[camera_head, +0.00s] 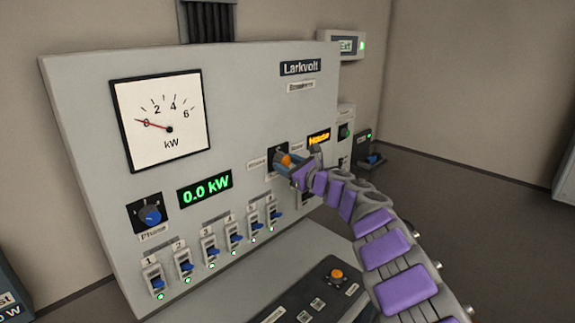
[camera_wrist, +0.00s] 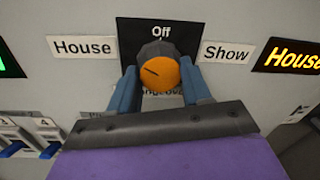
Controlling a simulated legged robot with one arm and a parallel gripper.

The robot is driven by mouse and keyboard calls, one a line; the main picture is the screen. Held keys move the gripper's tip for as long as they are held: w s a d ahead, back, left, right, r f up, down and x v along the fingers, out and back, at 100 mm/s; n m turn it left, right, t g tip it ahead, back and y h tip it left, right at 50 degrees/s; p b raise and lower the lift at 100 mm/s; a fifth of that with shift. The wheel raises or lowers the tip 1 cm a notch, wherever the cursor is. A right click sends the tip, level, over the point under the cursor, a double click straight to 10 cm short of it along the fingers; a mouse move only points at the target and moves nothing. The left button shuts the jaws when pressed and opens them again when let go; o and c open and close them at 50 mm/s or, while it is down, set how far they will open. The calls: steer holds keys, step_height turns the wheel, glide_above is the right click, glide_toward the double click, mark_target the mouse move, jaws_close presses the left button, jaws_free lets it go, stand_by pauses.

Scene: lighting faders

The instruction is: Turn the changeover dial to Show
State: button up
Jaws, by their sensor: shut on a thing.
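The changeover dial (camera_wrist: 160,72) has an orange face and a dark grip, on a black plate (camera_wrist: 187,29). Its dark pointer line slants up and left, toward the House side. The House label (camera_wrist: 82,46) is at left, Off (camera_wrist: 161,32) above and Show (camera_wrist: 227,53) at right. My gripper (camera_wrist: 160,84) is shut on the dial, one blue finger on each side. In the head view the dial (camera_head: 284,160) is partly hidden by my gripper (camera_head: 286,167). The label under the dial is mostly covered by my gripper.
An amber display (camera_wrist: 291,56) right of the dial reads House. Left of it are several numbered blue switches (camera_head: 211,252) with green lights, a blue Phase knob (camera_head: 150,214), a 0.0 kW display (camera_head: 205,193) and a kW meter (camera_head: 161,122). An orange button (camera_head: 337,274) sits on the lower ledge.

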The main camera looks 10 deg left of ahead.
steer(key=shift+r+m, duration=0.15)
steer(key=shift+m, duration=0.15)
steer(key=m+p, duration=0.1)
steer(key=m, duration=0.1)
steer(key=shift+r+m+p, duration=0.2)
steer(key=shift+m+p, duration=0.1)
steer(key=shift+p, duration=0.05)
steer(key=m+p, duration=0.3)
steer(key=m, duration=0.1)
steer(key=shift+r, duration=0.15)
steer(key=m+p, duration=0.3)
steer(key=m, duration=0.1)
steer(key=shift+g, duration=0.3)
steer(key=m+p, duration=0.3)
steer(key=p, duration=0.1)
steer(key=shift+g, duration=0.3)
steer(key=m+p, duration=0.4)
steer(key=p, duration=0.1)
steer(key=shift+r, duration=0.1)
steer(key=m+p, duration=0.3)
steer(key=shift+m+g+y, duration=0.3)
steer(key=shift+f+m+p, duration=0.25)
steer(key=shift+m+p, duration=0.25)
steer(key=shift+f, duration=0.15)
